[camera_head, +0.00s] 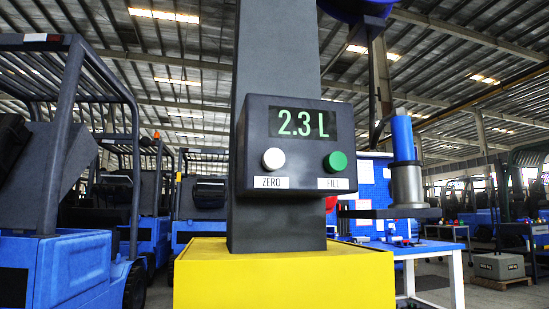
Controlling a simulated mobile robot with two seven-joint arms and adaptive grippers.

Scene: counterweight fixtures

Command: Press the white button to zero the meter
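The meter (294,147) is a dark grey box on the front of a grey column, and its green display reads 2.3 L. The white button (273,159) is at its lower left, above a label reading ZERO. A green button (335,160) is at its lower right, above a label reading FILL. Nothing covers either button. Neither of my grippers shows in the view.
The grey column (277,50) stands on a yellow base (283,275). A blue and grey cylinder (405,160) stands on a dark plate right of the meter. Blue forklifts (70,260) stand at the left. A blue table (420,247) is behind at the right.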

